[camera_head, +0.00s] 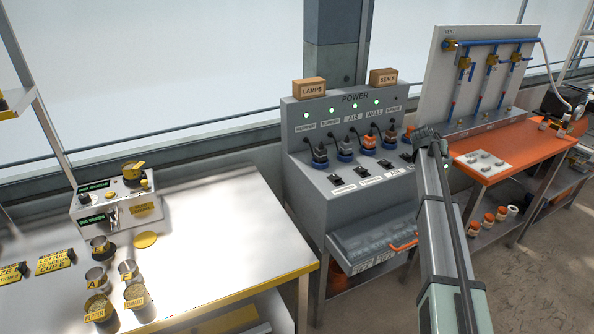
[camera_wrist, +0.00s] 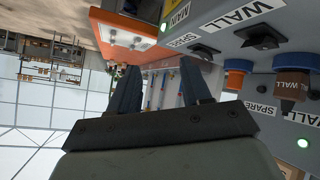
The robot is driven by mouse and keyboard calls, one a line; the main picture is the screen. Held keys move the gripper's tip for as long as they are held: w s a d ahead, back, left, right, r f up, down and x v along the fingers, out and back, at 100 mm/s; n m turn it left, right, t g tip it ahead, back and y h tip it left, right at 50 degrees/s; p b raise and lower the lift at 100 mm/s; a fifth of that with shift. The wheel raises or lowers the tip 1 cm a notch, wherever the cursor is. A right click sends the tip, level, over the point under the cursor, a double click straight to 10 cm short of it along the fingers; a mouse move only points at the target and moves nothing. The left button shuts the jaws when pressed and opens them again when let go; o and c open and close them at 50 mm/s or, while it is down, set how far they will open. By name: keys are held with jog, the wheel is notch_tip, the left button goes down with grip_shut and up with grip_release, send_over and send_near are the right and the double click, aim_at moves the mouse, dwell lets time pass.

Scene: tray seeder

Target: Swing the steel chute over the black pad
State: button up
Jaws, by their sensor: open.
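The seeder box (camera_head: 112,196) stands on the steel bench at the left of the head view, with green displays and a yellow knob on top. A small steel piece on its front, which looks like the chute (camera_head: 112,217), is small and its exact direction is hard to tell. A dark round pad (camera_head: 110,252) shows partly under a metal cup (camera_head: 98,246). A yellow disc (camera_head: 146,240) lies to its right. My gripper (camera_head: 428,138) is far to the right, by the power console. In the wrist view its two dark fingers (camera_wrist: 160,75) are apart with nothing between them.
The grey power console (camera_head: 350,180), with plugs and switches, stands between my gripper and the bench. More labelled cups (camera_head: 136,296) stand at the bench front. The bench's right half (camera_head: 230,230) is clear. An orange table (camera_head: 495,150) is at the right.

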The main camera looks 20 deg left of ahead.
jog(key=s+a+r+n, duration=0.2)
jog(key=a, duration=0.8)
jog(key=s+a+r+n+y, duration=0.1)
jog(key=s+a+n, duration=0.1)
jog(key=a, duration=0.7)
jog(key=s+a+r+n, duration=0.1)
jog(key=s+a+r, duration=0.1)
jog(key=a, duration=0.8)
jog(key=s+a+r+n+g+y, duration=0.15)
jog(key=s+a, duration=0.45)
jog(key=a, duration=0.7)
jog(key=s+a+r+n, duration=0.1)
jog(key=s+a+n, duration=0.2)
jog(key=s+a, duration=0.65)
notch_tip(320, 180, up, 6)
jog(key=n+g+y, duration=0.3)
jog(key=n+g, duration=0.1)
jog(key=g, duration=0.4)
send_over(110, 211)
notch_tip(110, 211, down, 14)
jog(key=shift+r, duration=0.2)
grip_shut()
